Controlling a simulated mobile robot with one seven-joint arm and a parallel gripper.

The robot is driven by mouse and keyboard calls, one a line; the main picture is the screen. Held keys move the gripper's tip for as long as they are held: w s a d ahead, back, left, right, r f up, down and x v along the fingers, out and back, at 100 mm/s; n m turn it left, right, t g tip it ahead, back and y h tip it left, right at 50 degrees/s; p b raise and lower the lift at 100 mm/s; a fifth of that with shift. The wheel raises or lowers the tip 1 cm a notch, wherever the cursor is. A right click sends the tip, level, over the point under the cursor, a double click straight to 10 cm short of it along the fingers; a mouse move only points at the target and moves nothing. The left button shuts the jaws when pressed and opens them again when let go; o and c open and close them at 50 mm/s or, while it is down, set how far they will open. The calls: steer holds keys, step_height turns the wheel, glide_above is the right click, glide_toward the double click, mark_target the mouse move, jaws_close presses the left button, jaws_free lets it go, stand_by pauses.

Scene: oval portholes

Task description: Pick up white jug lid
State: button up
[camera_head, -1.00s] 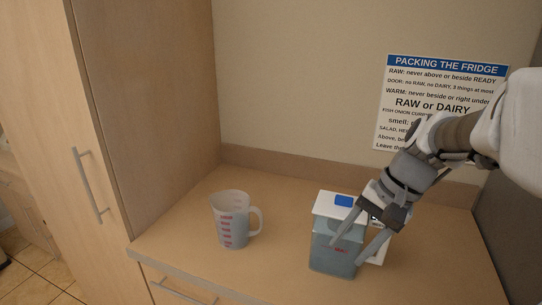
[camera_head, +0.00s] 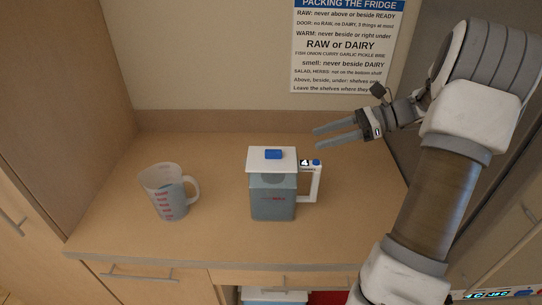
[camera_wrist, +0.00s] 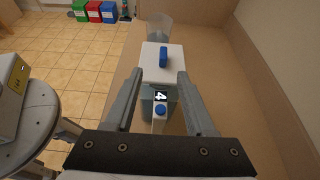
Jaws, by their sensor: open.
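The white jug lid (camera_head: 285,163) with a blue knob on top sits on a translucent blue-grey jug (camera_head: 272,204). The jug stands upright on the counter, its white handle to the right with a small display and blue button. In the wrist view the lid (camera_wrist: 171,70) lies beyond the fingers, with its blue knob upright. My gripper (camera_head: 316,139) is open and empty, to the right of the lid and apart from it. In the wrist view my gripper's fingertips (camera_wrist: 160,74) frame the lid and handle from this angle.
A clear measuring cup (camera_head: 164,192) with red marks stands left of the jug; it also shows in the wrist view (camera_wrist: 159,25). A wall notice (camera_head: 347,45) hangs behind. The counter (camera_head: 220,235) is bare in front. A tall cabinet (camera_head: 65,90) bounds the left side.

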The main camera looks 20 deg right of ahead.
mark_target(273, 150)
steer(key=x, duration=0.8)
steer(key=shift+w+a+f+p, duration=0.1)
steer(key=shift+a+f+p, duration=0.1)
steer(key=shift+a+p, duration=0.1)
steer(key=shift+w+p+x, duration=0.15)
steer(key=shift+p+x, duration=0.05)
steer(key=shift+x, duration=1.1)
steer(key=shift+w+p+x, duration=0.15)
steer(key=shift+p+x, duration=0.05)
steer(key=shift+x, duration=1.15)
steer(key=shift+d, duration=0.25)
jaws_close()
